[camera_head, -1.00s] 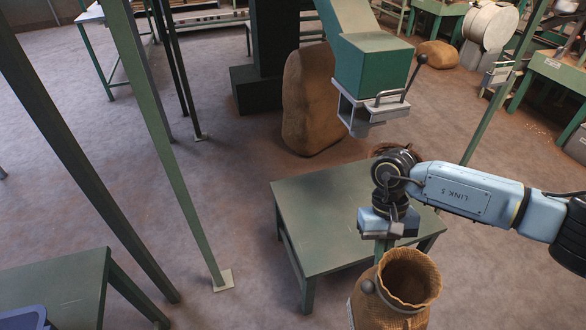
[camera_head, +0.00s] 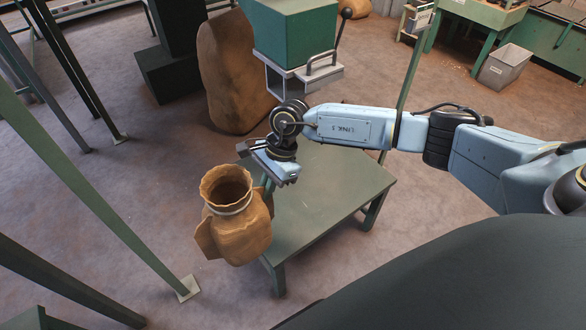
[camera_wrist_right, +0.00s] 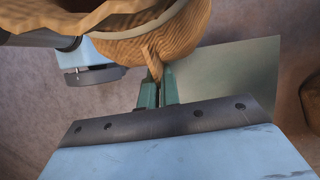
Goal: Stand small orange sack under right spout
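The small orange sack (camera_head: 238,238) hangs roughly upright in the air, in front of the left edge of a green table, its mouth open at the top and a pale band around its neck. My right gripper (camera_head: 266,184) is shut on the sack's side tab; in the right wrist view its green fingers (camera_wrist_right: 157,93) pinch that tab (camera_wrist_right: 152,63). A spout with a green box (camera_head: 293,32) and a grey metal outlet (camera_head: 305,72) is above and behind the gripper. Whether it is the right spout I cannot tell. My left gripper is not in the head view.
The green table (camera_head: 325,200) below the spout has a bare top. A large brown sack (camera_head: 232,75) stands on the floor behind. Slanted green posts (camera_head: 100,185) cross the left side. A grey bin (camera_head: 505,68) stands at the back right.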

